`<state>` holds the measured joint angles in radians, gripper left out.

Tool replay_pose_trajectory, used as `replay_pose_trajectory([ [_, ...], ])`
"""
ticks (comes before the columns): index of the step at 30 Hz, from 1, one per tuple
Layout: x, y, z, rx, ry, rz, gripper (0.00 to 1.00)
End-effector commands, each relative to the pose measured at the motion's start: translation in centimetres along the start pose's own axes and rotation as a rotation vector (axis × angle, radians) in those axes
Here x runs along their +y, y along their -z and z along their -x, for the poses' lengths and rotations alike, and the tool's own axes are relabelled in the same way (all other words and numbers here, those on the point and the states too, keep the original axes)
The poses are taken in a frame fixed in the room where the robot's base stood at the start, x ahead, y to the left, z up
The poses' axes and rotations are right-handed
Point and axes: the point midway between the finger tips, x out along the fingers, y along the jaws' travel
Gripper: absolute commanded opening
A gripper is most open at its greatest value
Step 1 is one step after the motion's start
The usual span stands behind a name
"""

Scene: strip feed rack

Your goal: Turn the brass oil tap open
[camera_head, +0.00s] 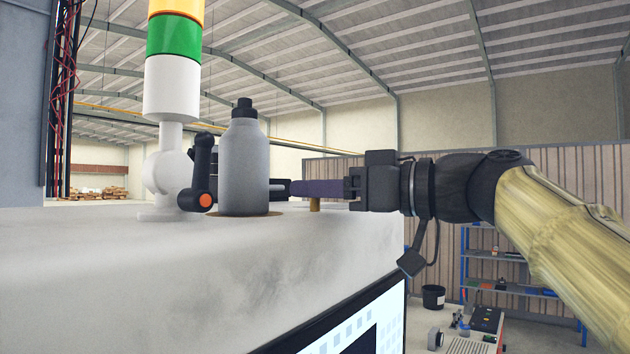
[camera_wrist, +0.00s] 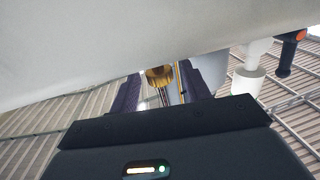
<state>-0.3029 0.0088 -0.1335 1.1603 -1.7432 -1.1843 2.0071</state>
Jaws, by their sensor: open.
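The brass oil tap (camera_wrist: 160,76) shows in the wrist view between my two dark fingers, close to the pale machine surface. In the head view only a short brass stem (camera_head: 315,204) shows below my finger; the rest is hidden. My gripper (camera_head: 290,188) reaches in from the right, low over the machine top. Its fingers are open in the wrist view (camera_wrist: 160,85), one on each side of the tap. I cannot tell whether either finger touches it.
A grey bottle (camera_head: 244,165) with a black cap stands left of my fingertips. Left of it are a black lever (camera_head: 203,165) with an orange end and a signal tower (camera_head: 172,90). The pale machine top (camera_head: 200,265) is bare in front.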

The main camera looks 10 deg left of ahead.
Motion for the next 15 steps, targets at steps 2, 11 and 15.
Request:
replay_pose_trajectory([
  [2, -0.06, 0.11, -0.81, 0.0, 0.002, 0.001, 0.47],
  [11, -0.01, -0.01, -1.36, 0.0, -0.001, 0.001, 0.47],
  [15, 0.0, -0.01, -1.34, 0.0, -0.001, 0.001, 0.32],
])
